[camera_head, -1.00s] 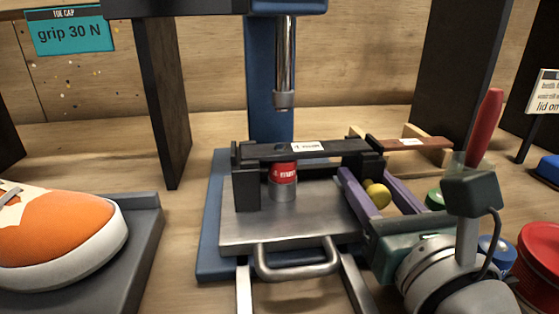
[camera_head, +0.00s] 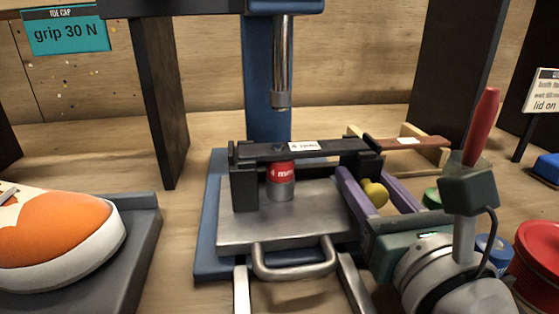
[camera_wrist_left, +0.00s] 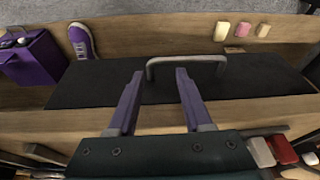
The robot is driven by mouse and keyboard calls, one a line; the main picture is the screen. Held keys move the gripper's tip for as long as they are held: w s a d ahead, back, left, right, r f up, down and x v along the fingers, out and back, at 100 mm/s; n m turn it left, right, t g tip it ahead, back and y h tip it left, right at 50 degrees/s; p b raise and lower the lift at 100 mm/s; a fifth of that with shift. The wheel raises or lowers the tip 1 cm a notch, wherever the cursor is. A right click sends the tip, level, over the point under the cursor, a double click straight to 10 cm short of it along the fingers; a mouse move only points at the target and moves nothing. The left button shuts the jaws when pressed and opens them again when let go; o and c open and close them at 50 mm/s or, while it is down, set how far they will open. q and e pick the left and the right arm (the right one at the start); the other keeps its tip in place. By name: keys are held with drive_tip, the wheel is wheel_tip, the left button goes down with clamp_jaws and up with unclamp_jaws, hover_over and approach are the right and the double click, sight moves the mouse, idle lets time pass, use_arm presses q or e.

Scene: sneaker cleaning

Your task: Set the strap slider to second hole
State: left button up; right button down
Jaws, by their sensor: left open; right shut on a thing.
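A black bar with a white "4 mm" label (camera_head: 303,146) spans black blocks above a metal plate (camera_head: 262,228). A red-topped cylinder labelled "4 mm" (camera_head: 281,173) stands under it. My right gripper (camera_head: 362,176), with purple fingers, reaches to the bar's right end and is shut around a black end block (camera_head: 366,164) there. A yellow knob (camera_head: 375,193) shows between the fingers. The contact is partly hidden, and I cannot make out strap holes. In the left wrist view my left gripper (camera_wrist_left: 160,73) is open and empty above a dark mat (camera_wrist_left: 95,88).
A chrome press rod (camera_head: 281,70) hangs above the bar. An orange sneaker (camera_head: 62,235) lies at left. A wooden frame (camera_head: 430,158) and red container (camera_head: 538,262) are at right. In the left wrist view, a metal handle (camera_wrist_left: 186,60), purple box (camera_wrist_left: 35,60) and purple sneaker (camera_wrist_left: 83,42) show.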

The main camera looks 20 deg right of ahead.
sight(337, 204)
drive_tip(key=shift+a, duration=0.15)
drive_tip(key=a, duration=0.3)
drive_tip(key=shift+w+a, duration=0.1)
drive_tip(key=shift+w, duration=0.3)
drive_tip(key=c, duration=0.6)
unclamp_jaws()
drive_tip(key=shift+s, duration=0.1)
drive_tip(key=b+v, duration=0.1)
drive_tip(key=v, duration=0.8)
drive_tip(key=shift+s, duration=0.35)
